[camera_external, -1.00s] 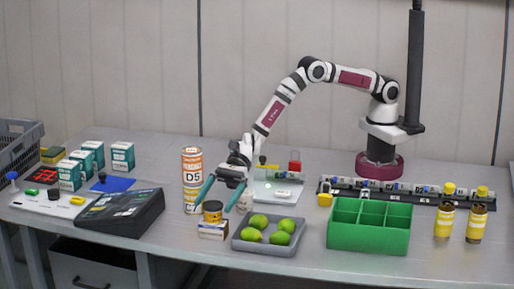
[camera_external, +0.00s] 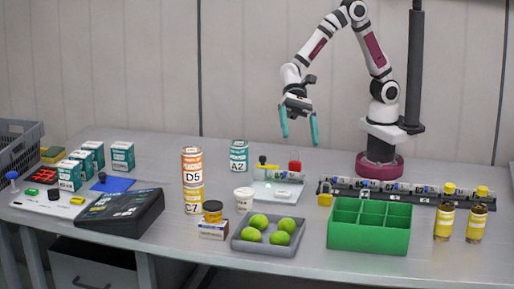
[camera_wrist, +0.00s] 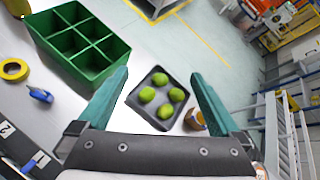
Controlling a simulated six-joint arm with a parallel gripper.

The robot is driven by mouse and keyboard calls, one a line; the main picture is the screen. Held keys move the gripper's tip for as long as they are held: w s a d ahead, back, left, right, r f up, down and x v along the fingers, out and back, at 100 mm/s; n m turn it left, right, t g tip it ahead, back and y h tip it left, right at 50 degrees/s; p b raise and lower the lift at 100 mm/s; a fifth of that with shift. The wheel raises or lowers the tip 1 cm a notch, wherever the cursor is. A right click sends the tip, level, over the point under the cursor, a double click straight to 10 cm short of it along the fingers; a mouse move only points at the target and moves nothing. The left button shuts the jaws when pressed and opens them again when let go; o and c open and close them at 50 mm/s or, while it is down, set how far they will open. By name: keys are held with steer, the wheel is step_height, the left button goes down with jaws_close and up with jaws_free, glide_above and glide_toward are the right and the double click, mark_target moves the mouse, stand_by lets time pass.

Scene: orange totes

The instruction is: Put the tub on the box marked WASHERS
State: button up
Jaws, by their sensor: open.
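A small tub with an amber body and a dark band (camera_external: 212,209) sits upright on a small white, blue and tan box (camera_external: 213,230) near the table's front edge. The print on this box is too small to read. In the wrist view the tub (camera_wrist: 194,119) shows beside the right finger, partly hidden by it. My gripper (camera_external: 300,140) is open and empty, high above the back of the table, up and to the right of the tub. Its two teal fingers (camera_wrist: 158,72) are spread wide in the wrist view.
A grey tray of green fruit (camera_external: 269,250) stands right of the box. A white cup (camera_external: 244,200) and stacked tall cans (camera_external: 193,180) stand close behind the tub. A green divided bin (camera_external: 368,240) is further right. A black case (camera_external: 120,212) lies left.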

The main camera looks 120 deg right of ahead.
steer(key=s+d+r+n+g+h, duration=0.15)
steer(key=s+n+g+h, duration=0.55)
steer(key=s, duration=1.3)
steer(key=s+d+f+n+t+h, duration=0.1)
steer(key=s+d+f+n+h, duration=0.1)
steer(key=s+d+n, duration=0.3)
steer(key=s+d, duration=0.3)
steer(key=s, duration=0.1)
steer(key=shift+f+n+t, duration=0.3)
steer(key=shift+f+n, duration=0.05)
steer(key=shift+n, duration=0.05)
